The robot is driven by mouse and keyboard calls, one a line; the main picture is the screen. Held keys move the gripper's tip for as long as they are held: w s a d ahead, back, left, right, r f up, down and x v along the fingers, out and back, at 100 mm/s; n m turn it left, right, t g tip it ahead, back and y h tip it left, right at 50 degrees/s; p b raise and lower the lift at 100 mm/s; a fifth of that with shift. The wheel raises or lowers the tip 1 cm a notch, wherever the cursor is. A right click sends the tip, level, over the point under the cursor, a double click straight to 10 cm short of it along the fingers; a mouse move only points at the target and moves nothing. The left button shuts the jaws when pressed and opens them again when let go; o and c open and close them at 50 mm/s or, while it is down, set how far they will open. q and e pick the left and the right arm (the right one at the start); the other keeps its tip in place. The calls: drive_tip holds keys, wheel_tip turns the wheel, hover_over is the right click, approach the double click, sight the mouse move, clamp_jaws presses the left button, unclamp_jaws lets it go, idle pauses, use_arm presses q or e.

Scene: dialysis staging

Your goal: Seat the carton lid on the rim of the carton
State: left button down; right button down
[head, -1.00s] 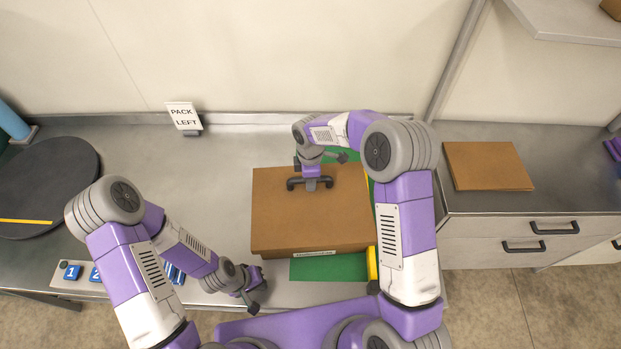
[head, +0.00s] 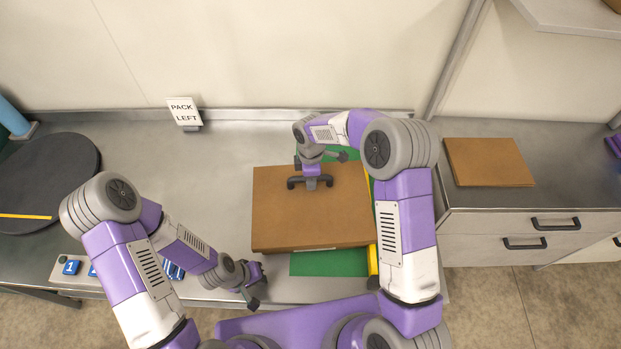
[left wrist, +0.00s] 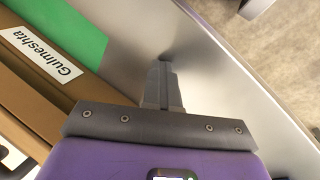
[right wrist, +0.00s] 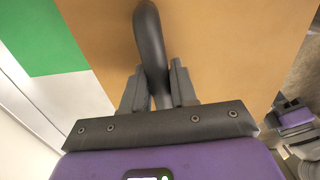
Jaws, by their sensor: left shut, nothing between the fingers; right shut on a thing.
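The brown carton lid (head: 280,215) lies over the carton as a flat panel in the head view. My right gripper (head: 311,171) is above it, shut on the lid's dark handle (head: 296,182); the right wrist view shows the handle (right wrist: 148,35) between the fingers (right wrist: 158,85). The carton's labelled wall (left wrist: 88,82) shows in the left wrist view; its rim is mostly hidden under the lid in the head view. I cannot tell whether the lid touches the rim all round. My left gripper (head: 253,298) is shut and empty, left of the carton's near corner.
A green mat (head: 325,264) with a yellow strip (head: 373,262) lies under the carton. A "PACK LEFT" sign (head: 184,111) stands at the back. A dark round turntable (head: 45,175) is far left; a brown board (head: 488,162) lies right. The back-left steel table is clear.

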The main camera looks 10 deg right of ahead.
use_arm(q)
drive_tip(key=shift+s+a+f, duration=0.15)
drive_tip(key=shift+s+f, duration=0.05)
drive_tip(key=shift+f, duration=0.6)
use_arm(e)
drive_tip(key=c, duration=0.8)
unclamp_jaws()
drive_tip(key=shift+f, duration=0.3)
use_arm(q)
drive_tip(key=shift+r, duration=0.1)
use_arm(e)
drive_tip(key=shift+r, duration=0.15)
use_arm(q)
drive_tip(key=shift+r+p, duration=0.35)
drive_tip(key=shift+p, duration=0.15)
use_arm(e)
drive_tip(key=shift+r, duration=0.6)
use_arm(q)
wheel_tip(320, 180, up, 5)
drive_tip(key=p, duration=0.5)
drive_tip(key=shift+f, duration=0.2)
use_arm(e)
wheel_tip(320, 180, up, 7)
drive_tip(key=shift+r, duration=0.1)
use_arm(q)
drive_tip(key=shift+w, duration=0.1)
use_arm(e)
drive_tip(key=shift+w, duration=0.15)
